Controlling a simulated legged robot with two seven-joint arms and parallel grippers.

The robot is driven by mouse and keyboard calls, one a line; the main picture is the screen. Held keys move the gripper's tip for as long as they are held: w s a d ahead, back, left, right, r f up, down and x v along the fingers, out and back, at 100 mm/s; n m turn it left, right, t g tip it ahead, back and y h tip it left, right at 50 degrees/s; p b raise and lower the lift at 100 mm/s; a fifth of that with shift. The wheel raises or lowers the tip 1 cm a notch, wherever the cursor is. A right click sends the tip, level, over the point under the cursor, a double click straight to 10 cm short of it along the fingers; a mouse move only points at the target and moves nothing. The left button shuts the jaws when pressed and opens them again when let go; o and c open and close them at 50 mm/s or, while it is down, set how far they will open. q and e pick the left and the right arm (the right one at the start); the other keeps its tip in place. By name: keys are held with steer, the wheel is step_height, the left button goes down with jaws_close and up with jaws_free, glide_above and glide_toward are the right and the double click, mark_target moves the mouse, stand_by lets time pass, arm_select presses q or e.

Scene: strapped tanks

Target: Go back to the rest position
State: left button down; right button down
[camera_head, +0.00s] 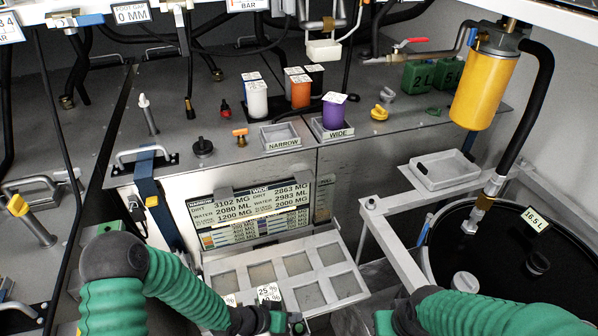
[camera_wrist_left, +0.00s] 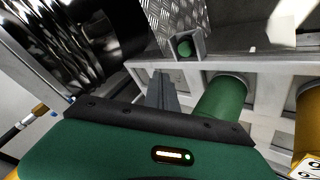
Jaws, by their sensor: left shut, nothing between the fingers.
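My left arm, in green ribbed sleeving, comes in from the lower left in the head view. Its gripper (camera_head: 298,324) is at the bottom edge, by the front of the grey rack. In the left wrist view its fingers (camera_wrist_left: 162,88) are together, with nothing between them. My right arm comes in from the lower right. Its green end part (camera_head: 384,322) is at the bottom edge; its fingers cannot be made out. The rack (camera_head: 328,262) has square openings and stands before a display panel (camera_head: 250,215). White number cards (camera_head: 269,292) stand near the left gripper.
A worktop holds a purple container (camera_head: 334,112), an orange one (camera_head: 300,92), white ones and small trays (camera_head: 280,137). A yellow cylinder (camera_head: 485,85) with a black hose hangs at right above a black drum (camera_head: 510,260). The wrist view shows a green cylinder (camera_wrist_left: 221,98) beside the fingers.

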arm_select(q)
steer(key=s+a+r+y, duration=0.1)
steer(key=a+r+y, duration=0.55)
steer(key=a, duration=0.65)
steer(key=s+a+r+n+g+y, duration=0.1)
steer(key=s+a+r+n, duration=0.2)
steer(key=s+r, duration=0.6)
steer(key=shift+s+a+r+g, duration=0.35)
steer(key=shift+a+r, duration=0.3)
steer(key=shift+a, duration=0.45)
steer(key=shift+w, duration=0.1)
